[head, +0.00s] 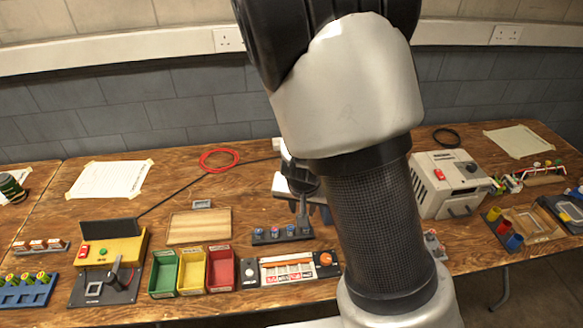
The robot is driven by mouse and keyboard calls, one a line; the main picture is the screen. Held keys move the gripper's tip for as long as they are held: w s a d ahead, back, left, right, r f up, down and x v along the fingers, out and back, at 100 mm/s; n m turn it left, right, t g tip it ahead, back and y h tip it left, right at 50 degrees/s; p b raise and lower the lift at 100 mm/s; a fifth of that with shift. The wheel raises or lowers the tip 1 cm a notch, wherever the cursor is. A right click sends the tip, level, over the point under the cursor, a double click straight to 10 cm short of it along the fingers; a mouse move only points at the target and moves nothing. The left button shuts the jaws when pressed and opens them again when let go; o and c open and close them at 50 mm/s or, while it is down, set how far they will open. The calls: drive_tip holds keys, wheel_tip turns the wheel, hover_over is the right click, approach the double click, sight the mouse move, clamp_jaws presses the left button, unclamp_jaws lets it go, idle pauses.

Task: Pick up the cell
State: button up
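Several upright green cells with yellowish tops (26,278) stand in a blue rack (27,297) at the lower left edge. My gripper (304,208) is above and behind that dark rack, far to the right of the blue rack. It is partly hidden by my arm, and whether its fingers are open or shut is unclear. No held object is visible.
Green, yellow and red bins (192,271) stand at the front. A yellow device (112,248) is left of them, and a wooden board (199,226) lies behind. A beige box (449,184) stands right. My arm hides the table's middle right. Clear wood surrounds the red cable (219,160).

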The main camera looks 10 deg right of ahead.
drive_tip(key=b, duration=0.5)
hover_over(306, 229)
drive_tip(key=s, duration=0.1)
drive_tip(key=shift+h, duration=0.3)
wheel_tip(306, 229, down, 12)
drive_tip(key=shift+s+r, duration=0.1)
drive_tip(key=shift+r, duration=0.1)
drive_tip(key=shift+a+b+x, duration=0.2)
drive_tip(key=shift+b+x, duration=0.1)
drive_tip(key=shift+x, duration=1.1)
drive_tip(key=shift+a+b+x, duration=0.15)
drive_tip(key=shift+b+x, duration=0.15)
drive_tip(key=shift+x, duration=1.05)
drive_tip(key=shift+s, duration=0.15)
clamp_jaws()
